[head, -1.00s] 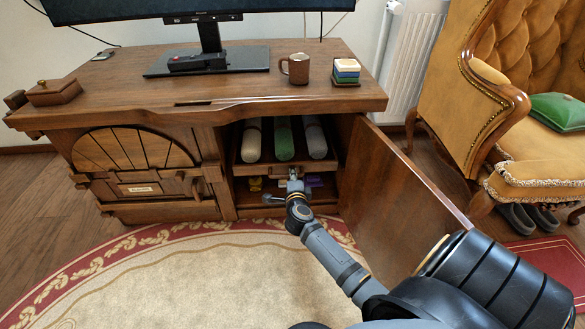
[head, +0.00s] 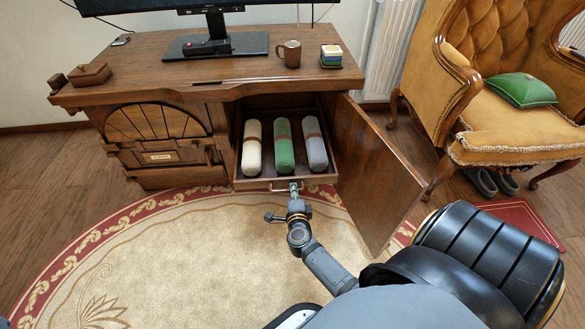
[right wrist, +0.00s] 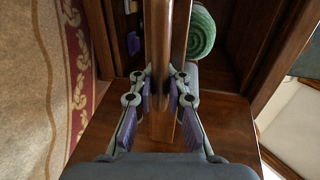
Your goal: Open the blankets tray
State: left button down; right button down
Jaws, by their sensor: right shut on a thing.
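The blankets tray (head: 252,185) is a wooden pull-out tray in the right compartment of the brown cabinet, now sticking out well past the cabinet front. It holds a cream roll (head: 252,148), a green roll (head: 284,147) and a grey roll (head: 315,146), side by side. My right gripper (head: 295,190) is at the middle of the tray's front, shut on its handle. In the right wrist view the fingers (right wrist: 160,92) sit on both sides of a wooden bar, with the green roll's end (right wrist: 201,32) beyond. My left gripper is out of view.
The open cabinet door (head: 375,165) stands to the right of the tray, close to my right arm. A mug (head: 289,53) and stacked coasters (head: 331,56) stand on top. A yellow armchair (head: 500,130) is at right. Carpet (head: 190,260) lies clear in front.

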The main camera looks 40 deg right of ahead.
jog(key=shift+p+v, duration=0.3)
jog(key=shift+v, duration=1.45)
jog(key=c, duration=1.6)
grip_release()
jog(key=shift+f, duration=0.1)
jog(key=shift+s+a, duration=0.1)
jog(key=shift+s, duration=0.05)
jog(key=v, duration=0.7)
jog(key=shift+s+a, duration=0.1)
